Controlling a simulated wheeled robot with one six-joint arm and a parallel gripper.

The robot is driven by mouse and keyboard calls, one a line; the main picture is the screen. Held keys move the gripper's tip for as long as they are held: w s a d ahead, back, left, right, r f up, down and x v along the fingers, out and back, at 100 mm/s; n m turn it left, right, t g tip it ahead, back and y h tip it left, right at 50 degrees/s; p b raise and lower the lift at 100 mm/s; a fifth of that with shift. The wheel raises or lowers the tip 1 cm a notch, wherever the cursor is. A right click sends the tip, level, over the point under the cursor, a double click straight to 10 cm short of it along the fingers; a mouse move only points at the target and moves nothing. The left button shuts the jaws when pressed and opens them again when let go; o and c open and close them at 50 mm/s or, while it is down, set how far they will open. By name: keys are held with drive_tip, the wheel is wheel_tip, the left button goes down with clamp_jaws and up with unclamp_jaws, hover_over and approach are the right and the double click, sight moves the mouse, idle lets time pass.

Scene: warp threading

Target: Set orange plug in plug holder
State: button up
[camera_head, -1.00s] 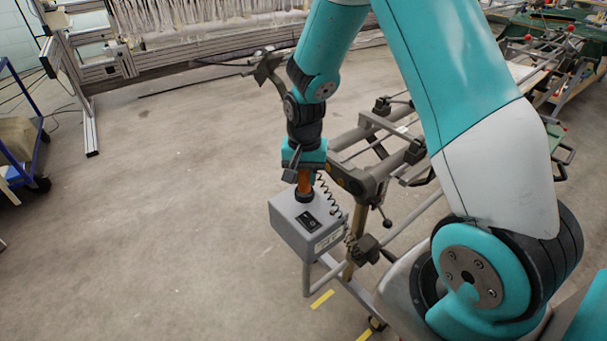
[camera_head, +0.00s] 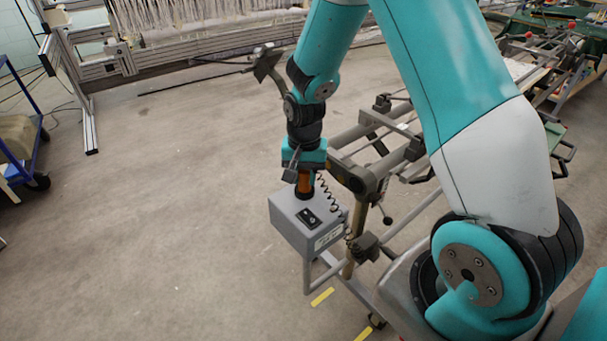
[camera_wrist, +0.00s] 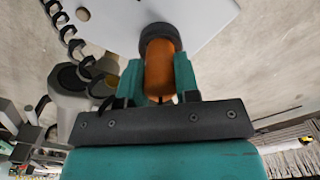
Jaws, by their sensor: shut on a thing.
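The orange plug (camera_head: 304,184) is upright between the fingers of my gripper (camera_head: 304,174), over the top of a grey box (camera_head: 285,223). In the wrist view the orange plug (camera_wrist: 160,68) sits between the two teal fingers of my gripper (camera_wrist: 159,82), which are shut on it. A black round collar (camera_wrist: 158,36) surrounds the far end of the plug, against the grey box face (camera_wrist: 205,22). The collar hides that end, so I cannot tell how deep the plug sits or whether the collar is the plug holder.
A coiled black cord (camera_head: 327,196) hangs beside the plug. The box is on a metal frame with bars (camera_head: 372,155) close on the right. A blue cart (camera_head: 22,150) stands at far left and a loom with white threads (camera_head: 210,35) at the back. The floor left of the box is clear.

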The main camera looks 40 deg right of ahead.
drive_tip(key=shift+f, duration=0.5)
idle(0.4)
idle(0.4)
drive_tip(key=o, duration=1)
wheel_tip(320, 180, up, 18)
drive_tip(key=shift+f, duration=0.25)
